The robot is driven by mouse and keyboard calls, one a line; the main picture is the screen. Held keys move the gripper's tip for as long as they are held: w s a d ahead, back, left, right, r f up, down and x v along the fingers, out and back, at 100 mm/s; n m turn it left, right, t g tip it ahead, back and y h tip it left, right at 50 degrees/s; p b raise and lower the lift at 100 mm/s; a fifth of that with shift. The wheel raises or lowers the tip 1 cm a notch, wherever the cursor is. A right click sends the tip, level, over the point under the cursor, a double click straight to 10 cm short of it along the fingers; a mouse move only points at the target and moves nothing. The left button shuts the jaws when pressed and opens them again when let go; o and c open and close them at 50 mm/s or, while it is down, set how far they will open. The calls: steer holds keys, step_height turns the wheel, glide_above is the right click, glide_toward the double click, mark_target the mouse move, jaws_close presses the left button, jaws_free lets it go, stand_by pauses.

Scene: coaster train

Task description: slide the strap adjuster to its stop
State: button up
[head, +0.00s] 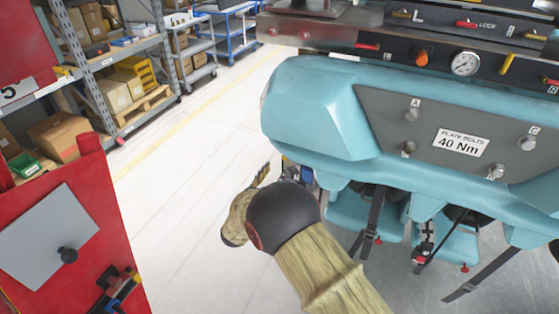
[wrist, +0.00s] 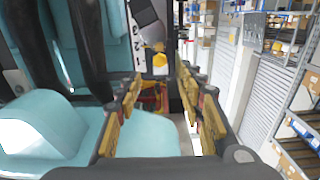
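My gripper (wrist: 162,92) is open in the wrist view, its yellow-padded fingers apart with nothing seen held between them. Beyond the fingertips, a dark strap-like part (wrist: 147,22) hangs beside a white numbered scale (wrist: 135,42). A yellow piece (wrist: 160,62) sits at its lower end, apart from the fingers; I cannot tell whether it is the strap adjuster. In the head view my arm largely hides the gripper, left of the teal seats. Black straps (head: 371,222) hang below the teal car, and a small red-and-white fitting (head: 425,246) sits between the seats.
The teal car body (head: 330,110) with a grey bolt plate (head: 430,115) overhangs at right. A panel with a gauge (head: 466,63) is above it. A red cabinet (head: 75,215) stands at left, and shelves (head: 110,60) stand behind. The pale floor (head: 190,170) between is clear.

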mark_target(284, 158)
steer(key=b+x, duration=0.1)
steer(key=x, duration=0.6)
steer(key=shift+w+d+f+b, duration=0.15)
steer(key=shift+w+b, duration=0.2)
steer(key=shift+b, duration=0.05)
